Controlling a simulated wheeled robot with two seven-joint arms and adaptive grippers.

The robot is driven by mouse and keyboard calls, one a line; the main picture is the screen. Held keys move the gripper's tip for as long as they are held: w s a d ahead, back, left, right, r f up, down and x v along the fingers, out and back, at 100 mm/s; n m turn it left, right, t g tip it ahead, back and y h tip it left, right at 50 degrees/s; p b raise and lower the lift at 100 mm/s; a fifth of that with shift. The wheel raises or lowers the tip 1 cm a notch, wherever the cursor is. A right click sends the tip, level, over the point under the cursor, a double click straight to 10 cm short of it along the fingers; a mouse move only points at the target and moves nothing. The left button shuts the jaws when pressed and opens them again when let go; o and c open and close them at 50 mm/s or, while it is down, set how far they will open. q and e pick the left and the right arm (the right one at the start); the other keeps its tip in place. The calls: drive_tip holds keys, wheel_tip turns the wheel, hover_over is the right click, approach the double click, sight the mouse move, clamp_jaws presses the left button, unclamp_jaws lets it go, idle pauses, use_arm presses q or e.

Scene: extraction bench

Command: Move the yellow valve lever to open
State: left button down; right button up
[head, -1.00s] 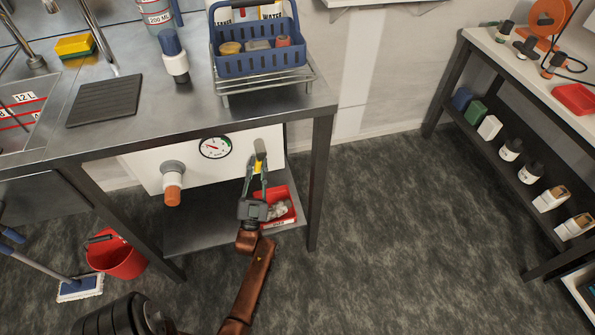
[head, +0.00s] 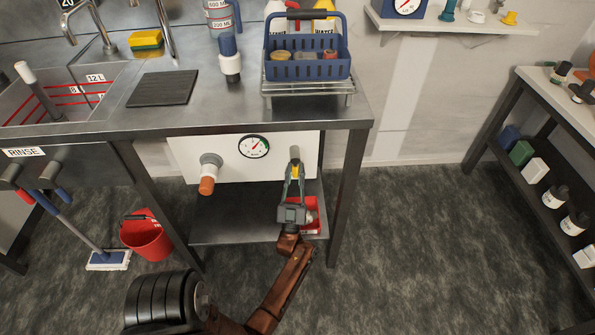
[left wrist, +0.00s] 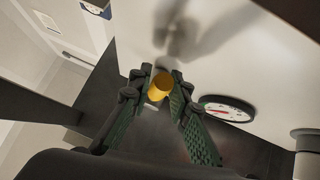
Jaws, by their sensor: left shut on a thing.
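The yellow valve lever (head: 295,171) is on the white panel (head: 230,171) under the steel counter, right of the round gauge (head: 253,147). It hangs down below a short fitting. My left gripper (head: 294,176) reaches up to it from below, its two fingers on either side of the lever, shut on it. In the left wrist view the yellow lever (left wrist: 161,84) sits between the fingertips (left wrist: 157,88). The fingers hide part of the lever. My right gripper is not in view.
A red tray (head: 311,228) lies on the lower shelf (head: 225,229) behind my left gripper. The table leg (head: 349,195) stands close on the right. A red bucket (head: 147,240) is on the floor.

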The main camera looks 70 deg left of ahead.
use_arm(q)
drive_tip(key=c, duration=1.9)
unclamp_jaws()
drive_tip(key=shift+w, duration=0.25)
drive_tip(key=shift+c, duration=0.2)
drive_tip(key=shift+o, duration=0.9)
drive_tip(key=shift+s, duration=0.15)
drive_tip(key=v, duration=1.2)
